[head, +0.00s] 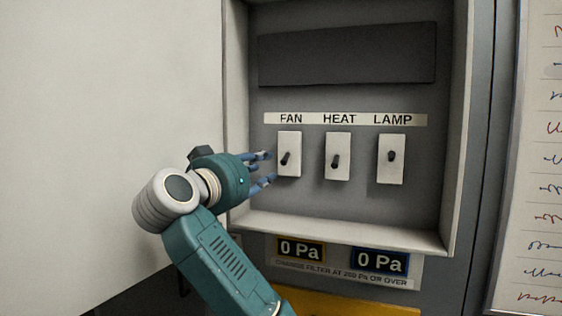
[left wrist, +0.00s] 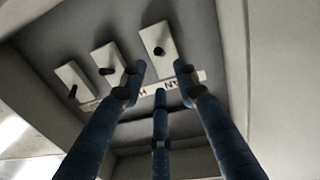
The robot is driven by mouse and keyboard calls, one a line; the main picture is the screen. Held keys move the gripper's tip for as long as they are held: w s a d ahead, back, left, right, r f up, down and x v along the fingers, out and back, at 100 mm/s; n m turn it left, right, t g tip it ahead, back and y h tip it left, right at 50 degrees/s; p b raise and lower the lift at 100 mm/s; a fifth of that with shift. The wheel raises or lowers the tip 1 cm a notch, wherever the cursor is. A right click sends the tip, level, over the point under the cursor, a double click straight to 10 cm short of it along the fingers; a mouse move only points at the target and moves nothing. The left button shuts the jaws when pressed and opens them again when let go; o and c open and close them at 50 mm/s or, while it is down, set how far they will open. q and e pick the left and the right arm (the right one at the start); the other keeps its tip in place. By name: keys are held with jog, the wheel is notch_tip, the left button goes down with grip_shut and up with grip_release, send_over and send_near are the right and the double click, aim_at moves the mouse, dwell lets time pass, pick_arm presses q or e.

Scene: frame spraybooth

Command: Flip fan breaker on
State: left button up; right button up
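The fan breaker (head: 289,154) is a white plate with a small black lever, under the FAN label in the head view. Its lever appears to point down and slightly left. In the left wrist view the fan breaker (left wrist: 158,38) is the nearest plate, seen upside down. My left gripper (head: 271,166) is just left of that plate, its blue fingers spread apart with nothing between them. In the left wrist view the gripper (left wrist: 160,76) frames part of the label strip below the plate. Whether a fingertip touches the plate is unclear. My right gripper is out of view.
The heat breaker (head: 338,145) and lamp breaker (head: 390,172) stand to the right; the heat lever points down, the lamp lever looks higher. A raised cabinet frame (head: 340,232) surrounds the recess. Two gauges, left (head: 301,251) and right (head: 380,262), read 0 Pa below.

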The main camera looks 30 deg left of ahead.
aim_at(282, 162)
pick_arm(q)
jog(key=w+p, duration=0.1)
jog(key=w, duration=0.2)
jog(key=w+p, duration=0.2)
jog(key=w, duration=0.1)
jog(key=w+a+p, duration=0.1)
jog(key=w, duration=0.2)
jog(key=shift+a+r+p, duration=0.1)
jog(key=shift+p, duration=0.2)
jog(key=shift+w+a+f, duration=0.15)
jog(key=shift+w+f, duration=0.05)
jog(key=shift+w, duration=0.6)
jog(key=shift+c, duration=0.3)
